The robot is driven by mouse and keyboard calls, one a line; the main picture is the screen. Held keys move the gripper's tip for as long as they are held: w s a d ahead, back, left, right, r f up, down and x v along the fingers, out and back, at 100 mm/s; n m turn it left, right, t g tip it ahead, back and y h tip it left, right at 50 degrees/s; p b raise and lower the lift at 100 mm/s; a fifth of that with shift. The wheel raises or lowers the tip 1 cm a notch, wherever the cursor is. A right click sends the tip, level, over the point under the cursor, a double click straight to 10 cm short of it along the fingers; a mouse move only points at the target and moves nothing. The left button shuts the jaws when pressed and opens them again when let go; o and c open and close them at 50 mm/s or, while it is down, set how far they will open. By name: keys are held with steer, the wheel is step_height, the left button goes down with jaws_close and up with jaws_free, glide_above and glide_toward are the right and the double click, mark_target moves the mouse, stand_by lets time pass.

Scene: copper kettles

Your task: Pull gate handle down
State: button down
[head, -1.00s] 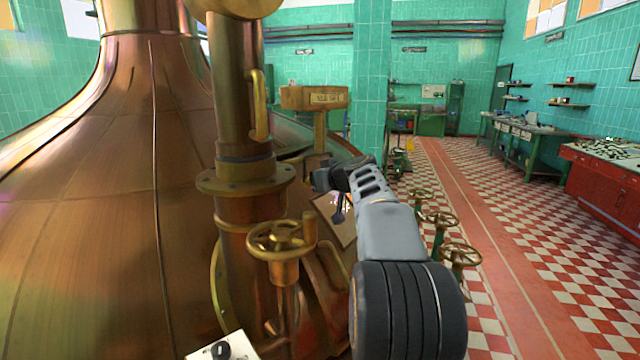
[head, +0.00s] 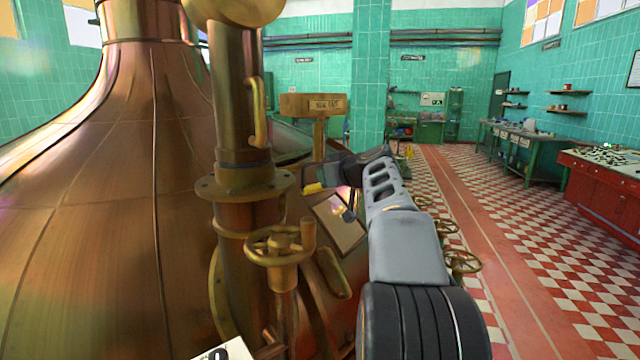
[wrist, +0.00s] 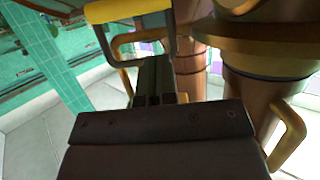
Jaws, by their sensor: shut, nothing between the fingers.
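The gate handle appears to be the yellow grip on a grey bracket (wrist: 125,10) at the top of the wrist view. A small yellow piece, probably the same handle (head: 313,187), shows in the head view just below my gripper. My gripper (head: 318,172) is beside the copper kettle and partly hidden by my own arm. In the wrist view my gripper (wrist: 155,98) is shut with nothing between its fingers, its tips just below the handle's bracket. I cannot tell whether they touch it.
The copper kettle (head: 90,200) fills the left. A copper pipe (head: 240,110) with a brass handwheel (head: 278,245) stands close to my arm. A brass sign box (head: 312,104) stands behind. Brass valve wheels (head: 462,261) line the right side; the checkered floor (head: 550,250) beyond is open.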

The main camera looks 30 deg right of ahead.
steer(key=b+v, duration=0.1)
steer(key=v, duration=0.6)
steer(key=shift+d, duration=0.15)
steer(key=shift+s, duration=0.1)
stand_by(0.3)
